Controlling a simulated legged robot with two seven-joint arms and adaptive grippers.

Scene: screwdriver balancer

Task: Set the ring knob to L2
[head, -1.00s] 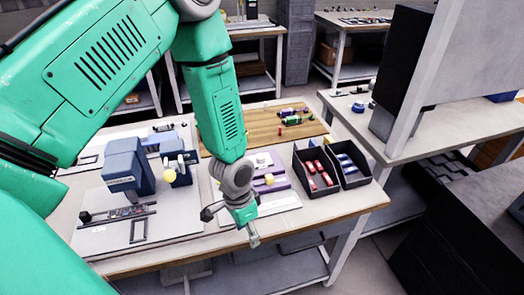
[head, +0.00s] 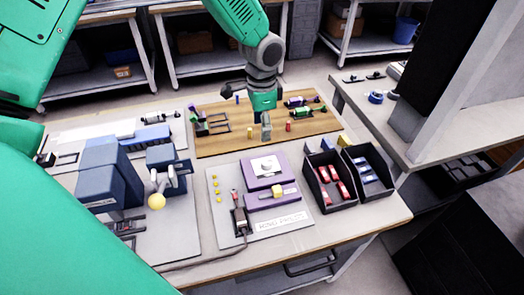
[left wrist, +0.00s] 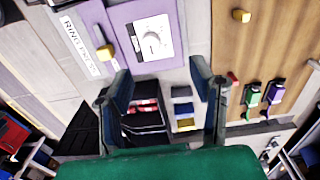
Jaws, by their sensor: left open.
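A round white knob (head: 266,164) sits on a white plate on the purple unit (head: 252,178) at the middle of the table. The knob also shows in the left wrist view (left wrist: 152,42), with dial marks too small to read. A label (head: 281,221) beginning "RING" lies in front of the unit. My left gripper (head: 266,130) is behind the knob, over the wooden board, pointing down and apart from it. In the left wrist view its two fingers (left wrist: 160,72) are spread with nothing held between them. My right gripper is out of view.
Black bins (head: 331,207) with red and blue parts stand right of the unit. The wooden board (head: 228,143) behind carries small coloured parts. A yellow block (head: 277,191) sits on the unit's front bar.

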